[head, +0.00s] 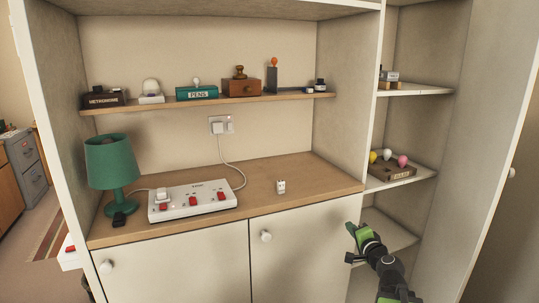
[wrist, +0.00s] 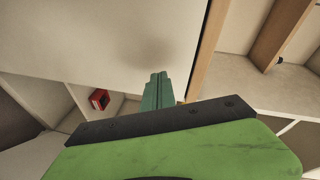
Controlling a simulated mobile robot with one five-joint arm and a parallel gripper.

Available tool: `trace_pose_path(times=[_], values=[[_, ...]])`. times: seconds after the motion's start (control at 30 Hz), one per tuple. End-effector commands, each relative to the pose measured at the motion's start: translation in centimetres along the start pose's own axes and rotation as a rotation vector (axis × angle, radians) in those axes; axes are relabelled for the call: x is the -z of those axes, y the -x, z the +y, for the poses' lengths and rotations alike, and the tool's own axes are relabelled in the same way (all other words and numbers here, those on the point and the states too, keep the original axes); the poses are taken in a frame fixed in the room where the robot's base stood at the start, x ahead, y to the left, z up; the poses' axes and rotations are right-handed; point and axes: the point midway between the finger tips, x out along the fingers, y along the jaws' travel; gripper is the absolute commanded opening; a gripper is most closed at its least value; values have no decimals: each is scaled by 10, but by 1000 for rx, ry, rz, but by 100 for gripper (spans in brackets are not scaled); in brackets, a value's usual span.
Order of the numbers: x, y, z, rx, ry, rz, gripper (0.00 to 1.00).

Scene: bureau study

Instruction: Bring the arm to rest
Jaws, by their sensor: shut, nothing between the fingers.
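My gripper (head: 351,243) is at the lower right of the head view, in front of the right cupboard door and the open side shelves. My arm reaches up to it from the bottom edge. In the wrist view the teal fingers of my gripper (wrist: 157,88) are together and hold nothing. A pale panel fills much of the wrist view beyond the fingertips. I cannot tell whether the fingertips touch it.
A power strip (head: 193,201), a green lamp (head: 112,165) and a small white plug (head: 281,187) stand on the wooden worktop (head: 260,210). Small items line the shelf (head: 210,102) above. A tray (head: 392,170) with coloured balls sits on a right side shelf. Door knobs (head: 266,236) stick out.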

Motion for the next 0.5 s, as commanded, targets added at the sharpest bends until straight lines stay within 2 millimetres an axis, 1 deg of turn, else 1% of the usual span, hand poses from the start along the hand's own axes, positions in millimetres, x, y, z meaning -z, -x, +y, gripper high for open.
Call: trace_pose_path(times=[0.03, 0.07, 0.1, 0.17, 0.2, 0.27, 0.3, 0.37, 0.4, 0.47, 0.5], values=[[-47, -10, -6, -14, 67, -96, 0], [-73, -13, -6, -26, 112, -154, 0], [-108, -16, -6, -45, 175, -234, 0], [-160, -15, -2, -81, 276, -358, 0], [-193, -12, 4, -109, 347, -441, 0], [-236, -1, 18, -164, 458, -565, 0], [-260, 8, 29, -206, 532, -645, 0], [-287, 26, 51, -286, 645, -759, 0], [-297, 40, 67, -350, 718, -830, 0], [-299, 62, 92, -460, 812, -919, 0], [-293, 75, 107, -535, 858, -963, 0]])
